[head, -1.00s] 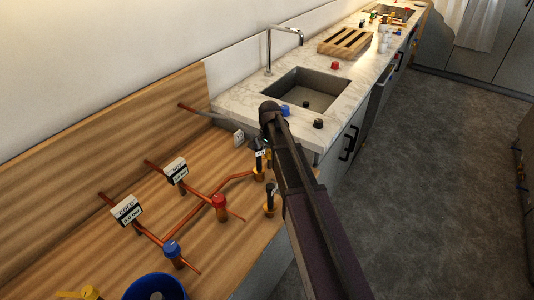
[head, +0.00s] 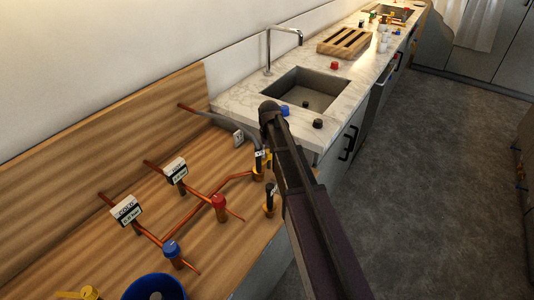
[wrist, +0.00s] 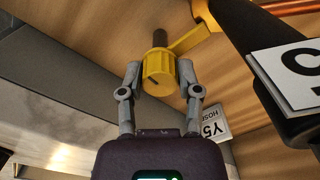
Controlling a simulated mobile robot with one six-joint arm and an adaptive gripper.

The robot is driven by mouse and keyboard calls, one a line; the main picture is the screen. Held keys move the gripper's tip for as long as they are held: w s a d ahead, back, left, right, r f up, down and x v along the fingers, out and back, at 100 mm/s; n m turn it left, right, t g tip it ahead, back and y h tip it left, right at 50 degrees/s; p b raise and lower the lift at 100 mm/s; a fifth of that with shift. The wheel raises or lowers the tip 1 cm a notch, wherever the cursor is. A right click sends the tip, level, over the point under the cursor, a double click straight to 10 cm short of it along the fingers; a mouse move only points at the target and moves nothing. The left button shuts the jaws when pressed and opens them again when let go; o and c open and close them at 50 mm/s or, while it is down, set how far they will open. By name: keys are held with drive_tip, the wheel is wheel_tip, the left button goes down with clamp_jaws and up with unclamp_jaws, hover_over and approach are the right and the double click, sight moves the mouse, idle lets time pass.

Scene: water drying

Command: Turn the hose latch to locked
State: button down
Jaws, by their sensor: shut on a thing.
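My gripper (wrist: 160,66) is shut on the latch, one grey finger against each side. In the head view my arm hides the gripper and most of the latch.
A black-handled valve (head: 270,197) stands near my arm. A large black part with a white label (wrist: 289,75) is close on the right in the wrist view. The sink (head: 305,92) is beyond.

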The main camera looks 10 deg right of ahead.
drive_tip(key=shift+w+n, duration=0.25)
drive_tip(key=shift+n, duration=0.25)
drive_tip(key=shift+c, duration=1.6)
unclamp_jaws()
drive_tip(key=shift+s, duration=0.1)
drive_tip(key=shift+r, duration=0.15)
wheel_tip(320, 180, up, 9)
drive_tip(key=p, duration=0.9)
drive_tip(key=shift+r+p, duration=0.45)
drive_tip(key=shift+p, duration=0.1)
